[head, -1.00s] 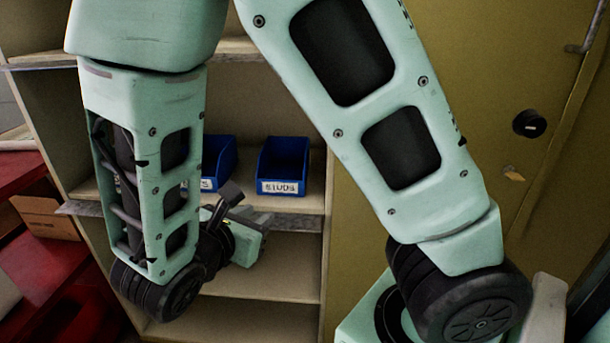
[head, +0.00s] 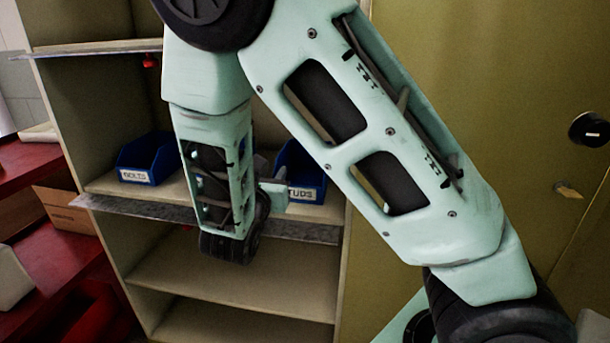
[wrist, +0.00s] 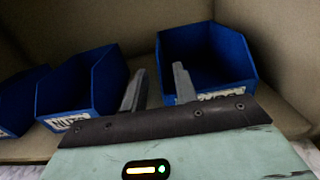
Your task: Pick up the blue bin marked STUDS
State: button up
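The blue STUDS bin (head: 303,184) sits on the middle shelf, its left part hidden behind my arm and gripper in the head view. In the wrist view the STUDS bin (wrist: 209,58) is at upper right, open-topped, its label partly covered by my gripper. My gripper (wrist: 160,70) is open and empty, its two fingers apart. The right finger overlaps the front of the STUDS bin; the left finger is near the right side of the NUTS bin. Contact cannot be told. In the head view my gripper (head: 268,183) is at bin height, just in front of the shelf.
The blue BOLTS bin (head: 148,160) stands further left on the shelf (head: 105,184). The NUTS bin (wrist: 80,88) stands left of the STUDS bin, with a gap between. A metal lip (head: 140,212) runs along the shelf's front. Red shelving (head: 60,260) is at left.

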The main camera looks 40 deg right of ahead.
aim_at(278, 163)
jog(key=shift+b+x, duration=0.3)
jog(key=shift+x, duration=2.55)
grip_shut()
